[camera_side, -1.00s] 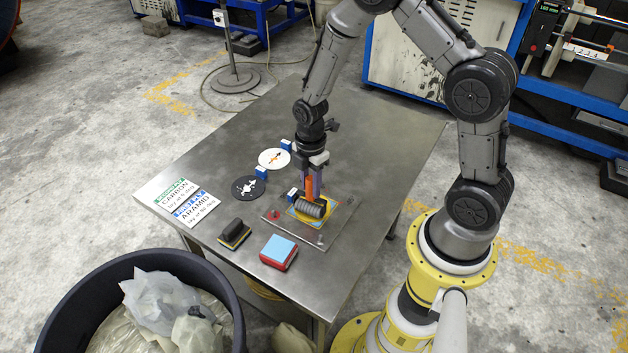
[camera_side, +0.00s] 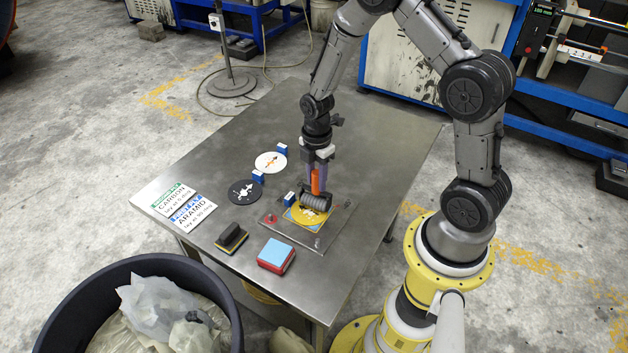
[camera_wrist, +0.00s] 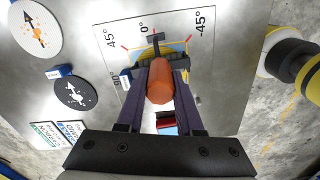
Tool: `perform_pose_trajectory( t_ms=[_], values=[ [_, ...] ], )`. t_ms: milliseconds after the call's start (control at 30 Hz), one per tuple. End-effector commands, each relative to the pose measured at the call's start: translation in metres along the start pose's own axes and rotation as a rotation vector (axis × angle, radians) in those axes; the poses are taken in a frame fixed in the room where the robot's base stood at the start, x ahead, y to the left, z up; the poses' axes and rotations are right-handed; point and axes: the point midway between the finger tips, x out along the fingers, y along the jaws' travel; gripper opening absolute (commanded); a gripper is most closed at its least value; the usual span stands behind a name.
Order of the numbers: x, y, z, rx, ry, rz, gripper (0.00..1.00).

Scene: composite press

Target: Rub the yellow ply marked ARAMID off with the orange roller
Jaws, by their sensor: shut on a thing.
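The yellow ply (camera_side: 306,215) is a round disc lying on the metal plate (camera_side: 317,239) near the front of the table. The orange roller (camera_side: 315,181) has an orange handle and a dark ribbed drum (camera_side: 316,200), which sits over the far part of the ply and appears to touch it. My gripper (camera_side: 317,172) is shut on the orange handle from above. In the wrist view the handle (camera_wrist: 159,84) lies between the two fingers, and it and the drum hide much of the ply (camera_wrist: 172,48).
A black disc (camera_side: 243,192) and a white disc (camera_side: 271,162), each with a blue tab, lie left of the plate. CARBON and ARAMID cards (camera_side: 194,214), a black-topped block (camera_side: 231,238) and a blue-and-red block (camera_side: 276,254) lie nearer the front. The table's right side is clear.

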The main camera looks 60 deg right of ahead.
Motion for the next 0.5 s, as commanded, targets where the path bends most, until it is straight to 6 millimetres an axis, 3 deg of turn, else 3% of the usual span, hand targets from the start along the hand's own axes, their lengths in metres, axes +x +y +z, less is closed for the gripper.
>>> perform_pose_trajectory(
  t_ms=[233, 500],
  values=[
    [-0.005, 0.001, 0.000, 0.000, 0.000, 0.003, 0.00],
    [-0.029, 0.002, -0.001, 0.000, 0.000, 0.006, 0.00]
  ],
)
